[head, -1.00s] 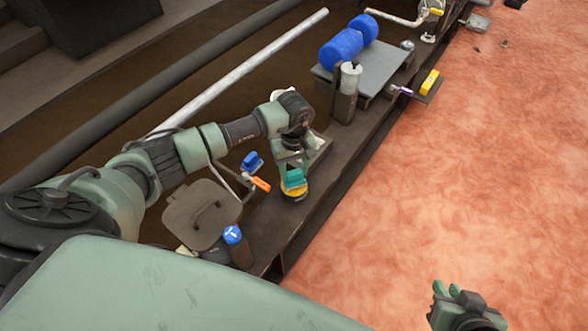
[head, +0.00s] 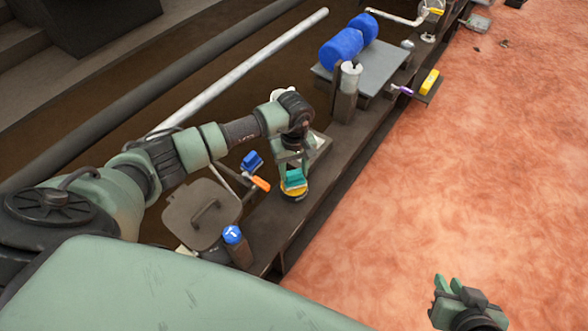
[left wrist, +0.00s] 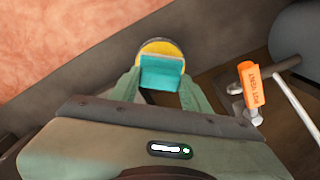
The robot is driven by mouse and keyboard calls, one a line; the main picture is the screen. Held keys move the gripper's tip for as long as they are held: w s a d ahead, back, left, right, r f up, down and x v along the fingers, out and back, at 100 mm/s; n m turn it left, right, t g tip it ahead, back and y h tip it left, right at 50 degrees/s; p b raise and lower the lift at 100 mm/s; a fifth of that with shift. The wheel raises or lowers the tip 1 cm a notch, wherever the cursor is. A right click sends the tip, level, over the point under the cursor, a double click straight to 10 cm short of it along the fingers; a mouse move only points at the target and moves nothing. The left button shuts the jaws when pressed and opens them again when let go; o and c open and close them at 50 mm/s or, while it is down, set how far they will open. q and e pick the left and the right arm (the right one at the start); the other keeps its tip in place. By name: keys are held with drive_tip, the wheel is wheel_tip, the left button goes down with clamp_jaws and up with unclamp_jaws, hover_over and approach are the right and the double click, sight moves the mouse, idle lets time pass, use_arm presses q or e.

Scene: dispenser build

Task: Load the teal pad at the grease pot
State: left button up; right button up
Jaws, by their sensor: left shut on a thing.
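The teal pad (head: 294,179) is between the fingers of my left gripper (head: 291,172), which is shut on it. It sits right over a round yellow-topped pot (head: 294,192), likely the grease pot, on the dark bench. In the left wrist view the teal pad (left wrist: 161,74) lies between the fingertips, with the yellow round (left wrist: 160,48) showing behind it. I cannot tell whether the pad touches the yellow surface. My right gripper (head: 458,288) is at the lower right over the reddish floor, away from the bench; its finger gap is unclear.
A lever with an orange tag (head: 260,184) stands close left of the pot; the tag also shows in the left wrist view (left wrist: 251,85). A blue block (head: 251,161), a lidded bin (head: 203,212) and a blue-topped post (head: 233,236) are nearby. A grey plate with blue rollers (head: 342,47) is farther back.

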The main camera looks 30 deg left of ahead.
sight(294, 172)
use_arm(q)
drive_tip(key=shift+f+b, duration=0.4)
drive_tip(key=shift+f, duration=0.05)
use_arm(e)
drive_tip(key=shift+w+a+r+t+y, duration=0.15)
drive_tip(key=shift+w+a+r+t, duration=0.2)
drive_tip(key=shift+w+r+t, duration=0.3)
drive_tip(key=shift+w+a+r+t+y, duration=0.15)
drive_tip(key=shift+w+a+r+t, duration=0.15)
drive_tip(key=shift+w+r+t, duration=0.4)
idle(2.0)
drive_tip(key=shift+w+f+g, duration=0.1)
drive_tip(key=shift+g, duration=0.15)
